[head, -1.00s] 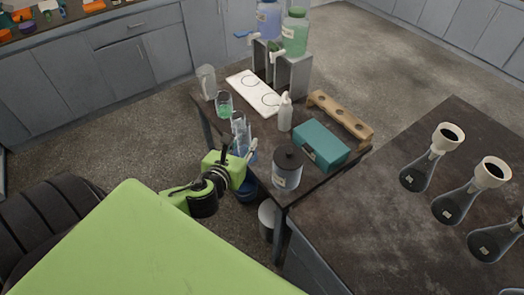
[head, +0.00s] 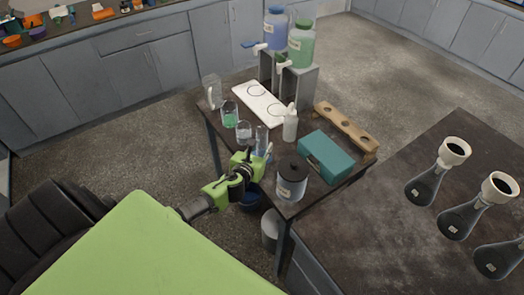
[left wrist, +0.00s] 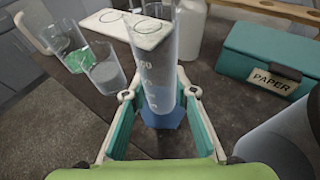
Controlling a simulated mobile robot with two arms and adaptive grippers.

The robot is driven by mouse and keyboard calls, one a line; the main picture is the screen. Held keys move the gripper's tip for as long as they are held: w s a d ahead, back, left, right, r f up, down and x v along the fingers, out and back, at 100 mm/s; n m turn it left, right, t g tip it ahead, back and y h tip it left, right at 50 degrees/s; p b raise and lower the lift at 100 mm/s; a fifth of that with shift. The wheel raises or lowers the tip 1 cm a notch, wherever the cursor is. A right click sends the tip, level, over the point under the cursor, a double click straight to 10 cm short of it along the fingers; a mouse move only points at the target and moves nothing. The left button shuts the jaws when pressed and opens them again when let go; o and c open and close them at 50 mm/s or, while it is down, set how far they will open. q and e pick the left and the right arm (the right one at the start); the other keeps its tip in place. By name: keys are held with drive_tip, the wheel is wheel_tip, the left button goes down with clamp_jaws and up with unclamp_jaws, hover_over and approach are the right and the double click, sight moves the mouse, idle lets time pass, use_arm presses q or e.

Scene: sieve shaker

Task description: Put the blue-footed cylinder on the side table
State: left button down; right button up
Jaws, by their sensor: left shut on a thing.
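The clear graduated cylinder (head: 262,138) with a blue foot is upright at the near left edge of the dark side table (head: 223,153). In the left wrist view the cylinder (left wrist: 158,60) stands between my fingers, with its blue foot (left wrist: 163,140) below them. My left gripper (head: 265,158) is shut on the cylinder; its two fingertips (left wrist: 160,95) also show in the left wrist view. I cannot tell whether the foot touches the tabletop. My right gripper is not in view.
A white board (head: 260,104) with circles lies behind. Flasks (head: 426,188) stand on the right bench.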

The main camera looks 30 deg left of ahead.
use_arm(q)
drive_tip(key=shift+f, duration=0.7)
drive_tip(key=shift+f, duration=0.1)
drive_tip(key=shift+f+b, duration=0.15)
drive_tip(key=shift+b, duration=0.15)
drive_tip(key=c, duration=1.6)
unclamp_jaws()
drive_tip(key=shift+c, duration=0.2)
